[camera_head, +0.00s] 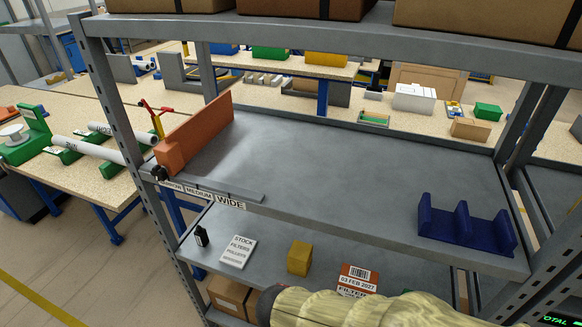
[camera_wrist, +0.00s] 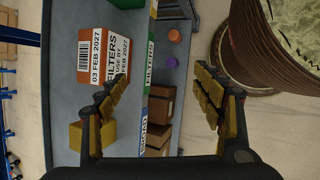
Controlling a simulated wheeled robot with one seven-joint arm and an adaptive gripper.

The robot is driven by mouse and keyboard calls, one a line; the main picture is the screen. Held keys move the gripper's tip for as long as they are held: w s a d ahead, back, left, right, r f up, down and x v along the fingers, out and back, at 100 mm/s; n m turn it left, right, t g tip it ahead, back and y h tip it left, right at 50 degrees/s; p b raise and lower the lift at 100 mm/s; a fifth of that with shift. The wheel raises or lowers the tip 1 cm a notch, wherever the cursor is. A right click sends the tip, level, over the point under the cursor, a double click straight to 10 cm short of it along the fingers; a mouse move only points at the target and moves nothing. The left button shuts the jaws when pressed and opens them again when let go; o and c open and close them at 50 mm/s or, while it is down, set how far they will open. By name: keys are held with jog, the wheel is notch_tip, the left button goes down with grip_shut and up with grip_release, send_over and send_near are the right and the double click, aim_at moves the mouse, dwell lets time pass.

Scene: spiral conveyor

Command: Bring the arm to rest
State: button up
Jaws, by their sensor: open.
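My gripper (camera_wrist: 161,73) shows in the wrist view with its two fingers spread wide apart. Nothing is held between them. Behind the fingers is a grey shelf edge with labels. The left finger overlaps the view of an orange and white filters box (camera_wrist: 103,52) and a yellow block (camera_wrist: 92,142); whether it touches either cannot be told, but no grip on them shows. In the head view the gripper cannot be made out.
The shelf's upper deck (camera_head: 350,170) carries an orange block (camera_head: 197,132) and a dark blue cradle (camera_head: 465,225); its middle is clear. The lower deck holds a stock card (camera_head: 238,251). A reddish-brown round container (camera_wrist: 285,75) stands right of the fingers in the wrist view.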

jog(key=s+d+r+m+t+y, duration=0.1)
jog(key=d+r+m+y, duration=0.1)
jog(key=d+r+m, duration=0.2)
jog(key=s+d+r+m+t+y, duration=0.1)
jog(key=s+d+r+m+y, duration=0.1)
jog(key=r+m, duration=0.8)
notch_tip(320, 180, up, 7)
jog(key=shift+d+r+m+t+y+p, duration=0.1)
jog(key=shift+d+m+t+y+p, duration=0.35)
jog(key=shift+d+y, duration=0.6)
jog(key=shift+d+h, duration=0.2)
jog(key=shift+h, duration=0.05)
